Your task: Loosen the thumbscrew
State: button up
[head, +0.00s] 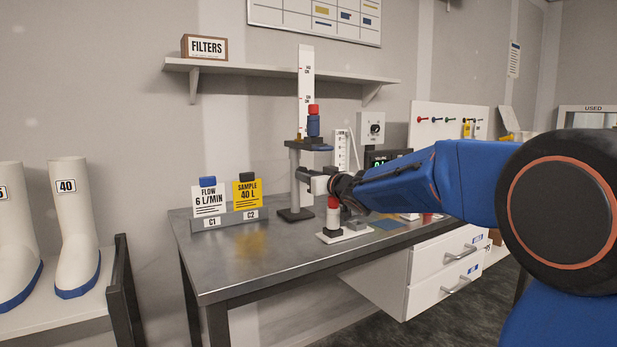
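My gripper (308,178) reaches in from the right at the middle of the bench, its grey fingers beside the post of a stand (295,190). I cannot tell whether it touches the stand or whether the fingers are open or shut. The stand has a dark foot, a grey post and a platform on top. A blue cylinder with a red top (313,122) stands on the platform, before a tall white scale (305,75). I cannot make out the thumbscrew; it may be too small or hidden by my gripper.
A red, white and black upright piece (333,214) on a white base stands just below my wrist. A card holder (230,219) with cards C1 and C2 is at the left of the metal bench (225,268). A shelf (270,70) hangs above. The bench's front left is clear.

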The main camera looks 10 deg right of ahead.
jog(key=shift+n, duration=1.6)
jog(key=o, duration=1.1)
jog(key=shift+c, duration=0.2)
jog(key=v, duration=1.7)
jog(key=shift+s, duration=0.2)
jog(key=shift+d, duration=0.1)
